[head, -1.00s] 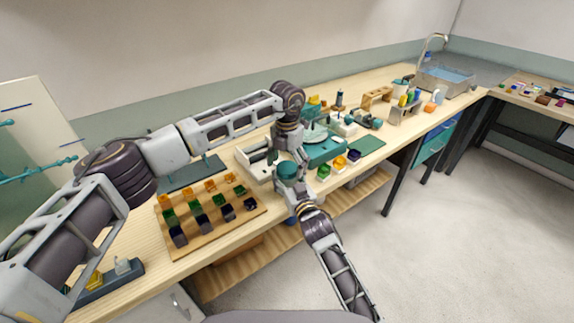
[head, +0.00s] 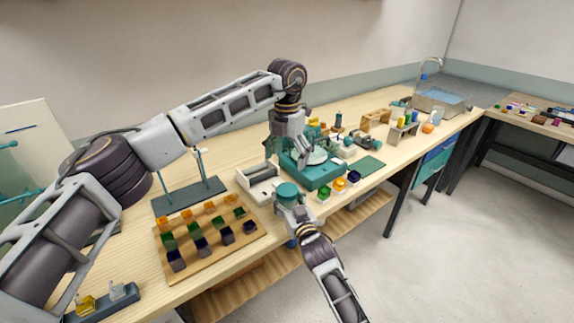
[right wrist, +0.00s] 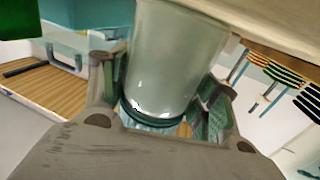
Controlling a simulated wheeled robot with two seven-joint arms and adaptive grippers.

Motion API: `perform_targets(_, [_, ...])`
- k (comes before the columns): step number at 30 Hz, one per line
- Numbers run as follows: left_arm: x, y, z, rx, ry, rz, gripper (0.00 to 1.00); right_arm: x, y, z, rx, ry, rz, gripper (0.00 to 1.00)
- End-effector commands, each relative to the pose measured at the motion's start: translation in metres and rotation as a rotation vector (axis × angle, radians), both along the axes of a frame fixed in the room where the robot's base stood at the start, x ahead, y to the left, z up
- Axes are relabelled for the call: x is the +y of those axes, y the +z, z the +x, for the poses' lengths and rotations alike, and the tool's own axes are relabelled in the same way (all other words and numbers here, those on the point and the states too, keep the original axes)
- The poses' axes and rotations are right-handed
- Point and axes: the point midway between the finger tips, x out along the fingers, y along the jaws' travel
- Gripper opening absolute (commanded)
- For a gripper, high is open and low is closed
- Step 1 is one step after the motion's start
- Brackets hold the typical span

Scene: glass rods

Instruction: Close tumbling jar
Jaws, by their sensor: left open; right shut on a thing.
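The jar (right wrist: 178,60) is a pale grey-green, see-through cylinder in the right wrist view. A dark teal ring (right wrist: 150,116) circles its end nearest the palm. My right gripper (head: 292,203) is shut on the jar and holds it in front of the bench edge. In the head view a round teal lid (head: 287,189) tops the held jar; whether it is fully seated cannot be told. My left gripper (head: 287,158) is open, pointing down, above and behind the lid and apart from it. The jar's body is mostly hidden in the head view.
A teal machine (head: 318,176) stands close behind my grippers. A white cradle (head: 258,187) lies to the left, with a wooden board (head: 212,237) of coloured blocks in front. Small coloured cubes (head: 339,185) stand right of the jar. The floor to the right is clear.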

Motion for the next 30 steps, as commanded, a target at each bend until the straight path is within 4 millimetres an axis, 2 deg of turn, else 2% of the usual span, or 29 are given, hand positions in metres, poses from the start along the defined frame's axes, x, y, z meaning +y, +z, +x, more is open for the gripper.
perform_targets(11, [0.0,0.0044,-0.0001,0.0,0.0,0.0,0.85,0.0,-0.0007,-0.0001,0.001,0.0,0.0,0.0])
perform_targets(12, [0.0,0.0043,-0.0001,0.0,0.0,0.0,0.85,0.0,-0.0007,-0.0001,0.001,0.0,0.0,0.64])
perform_targets(17, [0.0,0.0042,-0.0001,0.0,0.0,0.0,0.85,0.0,-0.0005,-0.0001,0.001,0.0,0.0,0.85])
perform_targets(30, [0.0,0.004,-0.0001,-0.001,0.0,0.001,0.85,-0.0004,-0.0003,-0.001,0.0,0.0,0.0,0.86])
